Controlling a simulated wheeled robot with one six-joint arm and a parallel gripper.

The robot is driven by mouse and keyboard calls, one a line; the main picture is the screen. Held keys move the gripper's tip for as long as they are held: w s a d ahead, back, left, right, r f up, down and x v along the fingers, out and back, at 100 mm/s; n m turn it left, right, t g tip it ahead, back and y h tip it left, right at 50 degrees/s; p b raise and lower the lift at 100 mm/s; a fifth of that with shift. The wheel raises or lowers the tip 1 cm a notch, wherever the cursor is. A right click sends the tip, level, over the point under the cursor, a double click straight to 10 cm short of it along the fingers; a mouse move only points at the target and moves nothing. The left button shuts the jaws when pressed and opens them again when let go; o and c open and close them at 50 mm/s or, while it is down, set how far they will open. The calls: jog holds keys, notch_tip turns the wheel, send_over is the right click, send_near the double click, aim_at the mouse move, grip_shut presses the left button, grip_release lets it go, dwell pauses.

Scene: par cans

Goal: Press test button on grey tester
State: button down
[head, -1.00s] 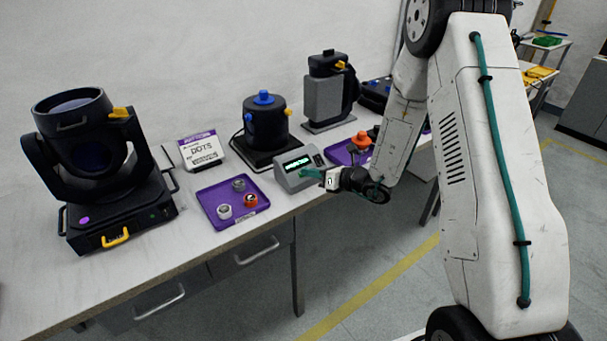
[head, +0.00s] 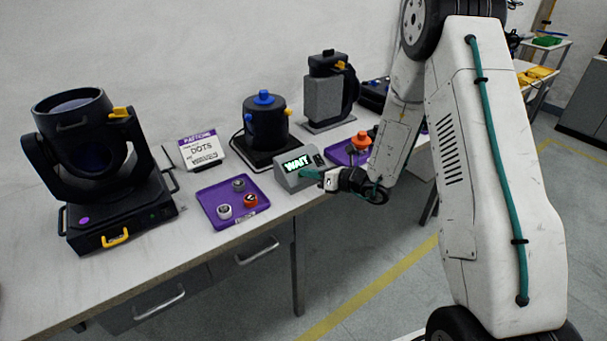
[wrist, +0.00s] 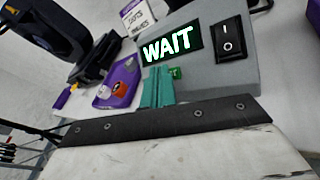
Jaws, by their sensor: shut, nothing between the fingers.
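The grey tester (head: 285,182) sits near the front edge of the table, with a sloped face. Its screen (head: 297,163) reads WAIT in bright letters, also clear in the wrist view (wrist: 172,45). A black rocker switch (wrist: 229,39) marked I and O is right of the screen. A small green button (wrist: 177,73) shows below the screen, partly hidden by my teal fingers. My gripper (head: 311,173) is shut and empty, its tips at the tester's front face by the button. I cannot tell whether they touch it.
A purple tray (head: 213,213) with small round parts lies left of the tester. A second purple tray (head: 337,155) with an orange-topped item is to its right. A black device with a blue knob (head: 264,98) stands behind. A large moving-head light (head: 85,150) stands at left.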

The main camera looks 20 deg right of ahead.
dwell(0.3)
jog(key=shift+s+d+r, duration=0.15)
jog(key=shift+s+r, duration=0.3)
jog(key=shift+r, duration=0.15)
jog(key=shift+s+d+r, duration=0.25)
jog(key=shift+s+r, duration=0.5)
jog(key=shift+r, duration=0.25)
jog(key=shift+s+d+r, duration=0.2)
jog(key=shift+s+r, duration=0.5)
jog(key=shift+r, duration=0.25)
